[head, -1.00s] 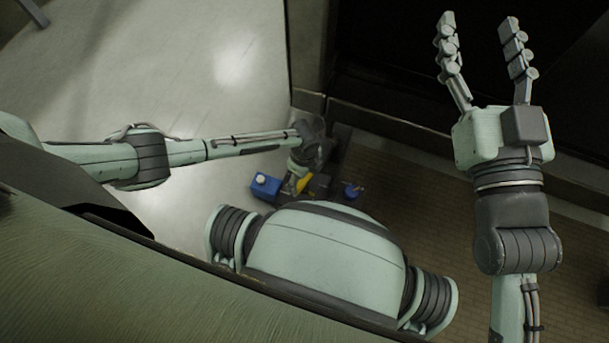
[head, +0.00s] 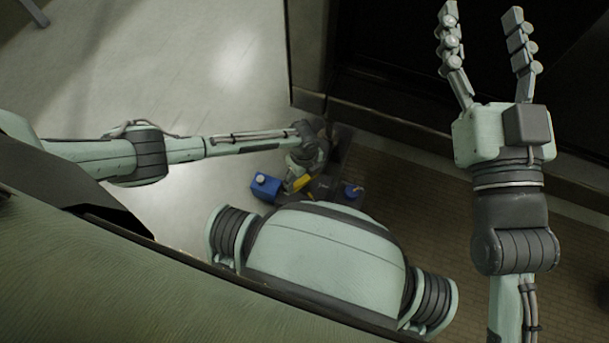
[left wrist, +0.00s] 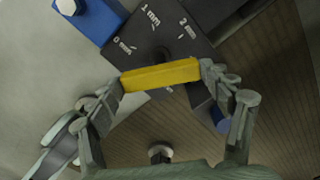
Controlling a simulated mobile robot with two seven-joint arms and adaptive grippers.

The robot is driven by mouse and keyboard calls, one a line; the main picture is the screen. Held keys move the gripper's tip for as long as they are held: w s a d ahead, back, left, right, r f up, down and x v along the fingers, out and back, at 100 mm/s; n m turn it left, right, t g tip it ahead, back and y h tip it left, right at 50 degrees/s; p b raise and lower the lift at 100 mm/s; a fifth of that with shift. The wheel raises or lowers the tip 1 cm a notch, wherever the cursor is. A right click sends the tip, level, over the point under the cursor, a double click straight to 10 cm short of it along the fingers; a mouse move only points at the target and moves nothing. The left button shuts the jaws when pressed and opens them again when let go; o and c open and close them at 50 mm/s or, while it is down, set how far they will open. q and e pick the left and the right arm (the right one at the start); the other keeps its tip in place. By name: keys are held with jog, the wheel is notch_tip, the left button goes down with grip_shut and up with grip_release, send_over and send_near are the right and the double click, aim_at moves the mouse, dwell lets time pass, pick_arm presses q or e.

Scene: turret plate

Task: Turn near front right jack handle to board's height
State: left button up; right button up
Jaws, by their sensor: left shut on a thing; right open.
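The yellow jack handle (left wrist: 161,74) is a short bar lying crosswise between my left fingertips in the left wrist view. My left gripper (left wrist: 161,82) is shut on it, one finger at each end. Behind the bar is a dark plate (left wrist: 158,48) marked 0 mm, 1 mm and 2 mm. I cannot tell which mark the handle is set to. In the head view a bit of the yellow handle (head: 301,183) shows beside my left gripper (head: 302,177), whose fingers are mostly hidden. My right gripper (head: 487,50) is open and empty, raised at the right.
A blue block with a white cap (head: 264,187) stands left of the handle; another blue part (head: 352,191) is to the right. A dark wall base (head: 400,128) runs behind. Pale floor (head: 235,60) at the left is clear. Brown ribbed flooring (head: 440,200) lies at the right.

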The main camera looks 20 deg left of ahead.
pick_arm(q)
jog(key=o, duration=1.2)
jog(key=shift+c, duration=0.2)
jog(key=shift+r, duration=0.1)
notch_tip(320, 180, up, 12)
